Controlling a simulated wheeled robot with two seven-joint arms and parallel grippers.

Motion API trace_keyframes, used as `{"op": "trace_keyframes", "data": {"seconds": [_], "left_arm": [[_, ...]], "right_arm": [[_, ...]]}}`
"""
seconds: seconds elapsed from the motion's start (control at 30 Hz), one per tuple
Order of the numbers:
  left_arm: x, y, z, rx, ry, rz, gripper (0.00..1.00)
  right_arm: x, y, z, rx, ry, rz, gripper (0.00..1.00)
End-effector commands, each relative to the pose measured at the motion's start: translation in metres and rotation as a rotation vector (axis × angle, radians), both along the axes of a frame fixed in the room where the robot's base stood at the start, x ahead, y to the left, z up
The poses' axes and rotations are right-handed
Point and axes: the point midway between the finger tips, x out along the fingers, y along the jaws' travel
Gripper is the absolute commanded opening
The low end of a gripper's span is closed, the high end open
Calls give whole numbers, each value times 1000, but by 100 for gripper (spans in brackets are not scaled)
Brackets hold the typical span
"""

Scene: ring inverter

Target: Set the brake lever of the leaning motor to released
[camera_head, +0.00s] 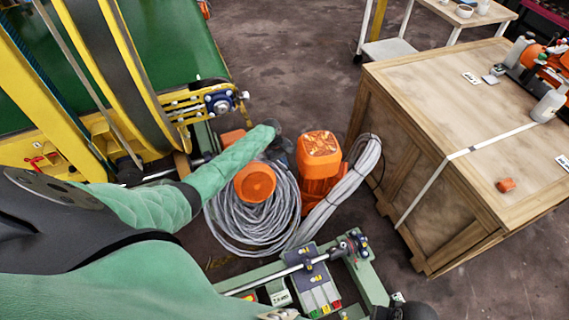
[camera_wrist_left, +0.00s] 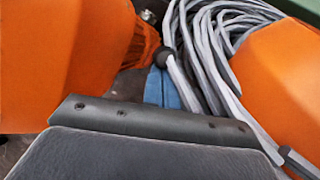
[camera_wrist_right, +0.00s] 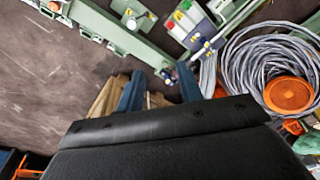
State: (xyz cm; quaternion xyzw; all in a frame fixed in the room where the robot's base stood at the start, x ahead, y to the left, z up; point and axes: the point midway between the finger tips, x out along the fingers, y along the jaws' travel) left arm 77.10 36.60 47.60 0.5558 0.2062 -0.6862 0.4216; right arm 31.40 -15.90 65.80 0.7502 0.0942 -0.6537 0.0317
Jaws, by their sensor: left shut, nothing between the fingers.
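A boxy orange motor (camera_head: 319,155) stands tilted in the middle of the head view. A second orange motor with a round cap (camera_head: 255,182) sits left of it inside the cable coil. My left gripper (camera_head: 281,146) reaches down behind them, partly hidden by its sleeve. In the left wrist view its blue fingers (camera_wrist_left: 160,82) are shut and empty, between two orange bodies. A dark ball (camera_wrist_left: 166,58) on a grey stem is close to the fingertips; I cannot tell whether it is the brake lever or whether they touch. My right gripper (camera_wrist_right: 158,74) is open and empty.
Grey cable (camera_head: 226,212) is coiled around the motors. A green frame with a lever unit (camera_head: 312,280) stands in front. A wooden crate (camera_head: 440,130) is at right, yellow-green machinery (camera_head: 150,100) at left. Bare floor (camera_head: 300,60) lies behind.

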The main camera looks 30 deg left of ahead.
Motion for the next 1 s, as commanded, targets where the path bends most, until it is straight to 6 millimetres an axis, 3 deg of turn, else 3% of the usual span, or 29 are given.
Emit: {"op": "trace_keyframes", "data": {"seconds": [0.23,0.3,0.67,1.0], "left_arm": [[1,1,5,0,0,0,0],[1,2,9,0,0,0,0],[3,8,28,0,0,1,0],[5,13,47,0,0,-1,0]], "right_arm": [[3,1,0,2,-12,-1,36],[3,1,-24,-4,5,0,36],[9,0,-94,-15,10,1,36],[3,-5,-161,-25,16,0,36]]}}
